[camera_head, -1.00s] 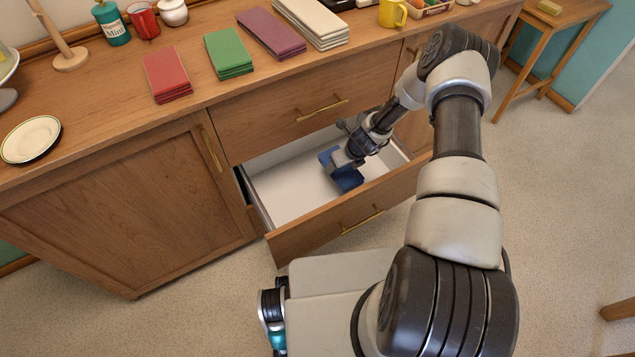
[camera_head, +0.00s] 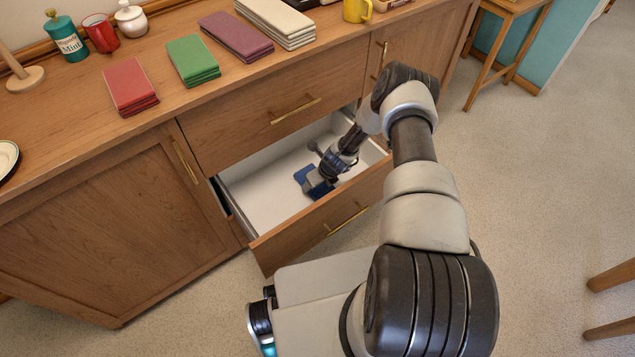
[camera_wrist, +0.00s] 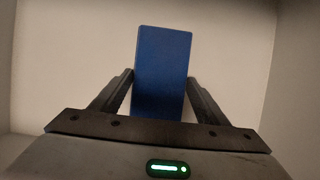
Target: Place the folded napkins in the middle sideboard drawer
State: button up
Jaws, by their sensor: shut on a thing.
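A blue folded napkin stack (camera_head: 322,192) is inside the open drawer (camera_head: 262,193) with the white interior. In the wrist view the blue napkin stack (camera_wrist: 163,72) sits between both fingers. My gripper (camera_head: 312,182) is shut on it, reaching down into the drawer; it also shows in the wrist view (camera_wrist: 160,92). I cannot tell whether the stack touches the drawer floor. On the sideboard top lie a red napkin stack (camera_head: 130,86), a green one (camera_head: 193,60), a purple one (camera_head: 236,36) and a cream one (camera_head: 275,22).
A closed drawer (camera_head: 285,100) is above the open one, and a cupboard door (camera_head: 105,220) is at the left. The drawer's left part is clear.

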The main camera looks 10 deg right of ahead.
jog(key=o, duration=1.1)
jog(key=shift+o, duration=0.2)
jog(key=shift+r, duration=0.35)
jog(key=p+v, duration=0.3)
jog(key=v, duration=0.8)
jog(key=shift+r, duration=0.25)
jog(key=shift+s, duration=0.15)
